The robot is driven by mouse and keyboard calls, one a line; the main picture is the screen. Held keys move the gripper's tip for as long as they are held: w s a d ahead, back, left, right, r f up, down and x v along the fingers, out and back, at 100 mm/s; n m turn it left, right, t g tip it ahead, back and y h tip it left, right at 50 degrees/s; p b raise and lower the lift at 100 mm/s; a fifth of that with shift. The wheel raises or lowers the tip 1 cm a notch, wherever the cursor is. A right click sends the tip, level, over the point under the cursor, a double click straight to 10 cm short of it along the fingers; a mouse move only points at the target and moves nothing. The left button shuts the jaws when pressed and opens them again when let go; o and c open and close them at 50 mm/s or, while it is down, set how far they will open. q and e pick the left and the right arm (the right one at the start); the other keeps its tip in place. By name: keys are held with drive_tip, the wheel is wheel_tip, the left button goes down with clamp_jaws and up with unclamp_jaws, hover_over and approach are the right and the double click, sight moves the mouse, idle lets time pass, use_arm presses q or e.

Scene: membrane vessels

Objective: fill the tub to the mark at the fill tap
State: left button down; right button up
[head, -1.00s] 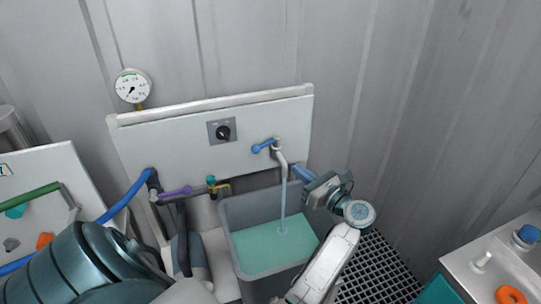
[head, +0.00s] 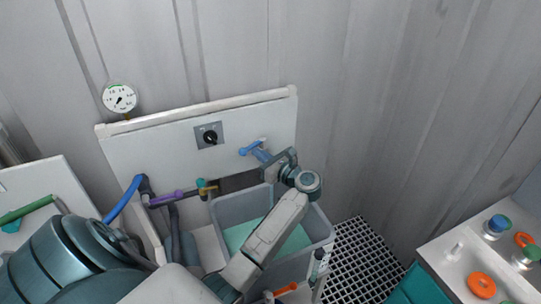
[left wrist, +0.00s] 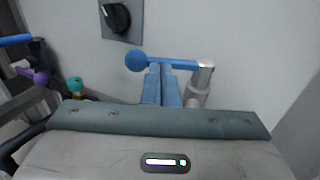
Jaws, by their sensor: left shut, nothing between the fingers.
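The grey tub (head: 324,226) stands below the wall panel and holds teal liquid (head: 237,235). My left arm covers part of it, and I cannot make out a fill mark. The fill tap's blue lever (head: 250,149) points left on the panel. The lever also shows in the left wrist view (left wrist: 168,64), with its ball end at left and the grey spout (left wrist: 197,88) at right. My left gripper (head: 262,155) is shut and empty, its blue fingertips (left wrist: 163,72) close to the lever; contact is unclear. The gripper hides the spout in the head view. My right gripper is not in view.
A dark dial (head: 209,136) and a gauge (head: 119,98) are at upper left. A purple-handled valve (head: 166,198) and a teal-knobbed valve (head: 202,186) sit left of the tub. A floor grate (head: 362,262) lies right of it, before a bench (head: 448,258) with orange rings.

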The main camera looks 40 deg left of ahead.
sight(249, 150)
use_arm(q)
drive_tip(key=shift+a, duration=0.45)
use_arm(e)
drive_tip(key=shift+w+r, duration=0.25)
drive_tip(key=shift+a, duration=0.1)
use_arm(q)
drive_tip(key=a+m+t, duration=0.1)
drive_tip(key=t, duration=0.1)
drive_tip(key=s+a+m+t+h+b, duration=0.1)
drive_tip(key=m+t, duration=0.1)
drive_tip(key=shift+a+t+b, duration=0.3)
drive_tip(key=shift+w, duration=0.1)
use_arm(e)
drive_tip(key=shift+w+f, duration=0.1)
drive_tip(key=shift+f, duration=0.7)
